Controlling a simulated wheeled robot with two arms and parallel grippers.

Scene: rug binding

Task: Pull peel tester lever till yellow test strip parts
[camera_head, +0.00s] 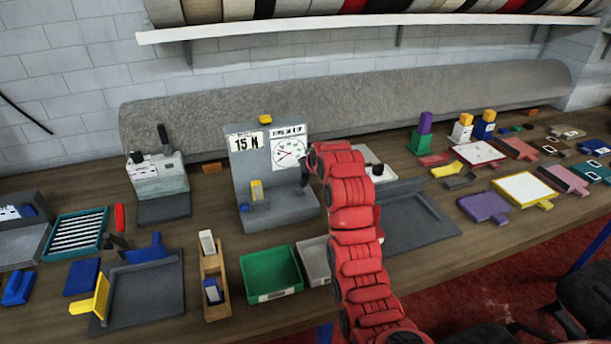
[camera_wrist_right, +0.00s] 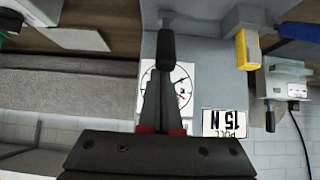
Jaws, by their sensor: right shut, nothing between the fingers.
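The grey peel tester (camera_head: 265,210) stands upright mid-bench, with a "15 N" card and a round dial (camera_head: 289,151). The yellow test strip (camera_head: 257,190) is upright low on its front; it also shows in the right wrist view (camera_wrist_right: 247,48). The black-handled lever (camera_head: 304,178) is at the tester's right side, partly hidden by my red right arm. In the right wrist view, which is upside down, my right gripper (camera_wrist_right: 163,76) is shut and empty, its tips at or just short of the lever's black handle (camera_wrist_right: 166,46). Contact is unclear. My left gripper is out of view.
A green bin (camera_head: 270,272) and a wooden holder (camera_head: 214,285) stand in front of the tester. A grey tray (camera_head: 410,222) lies to its right. A rolled grey rug (camera_head: 430,95) lies along the wall behind. Coloured sample pieces fill the right bench.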

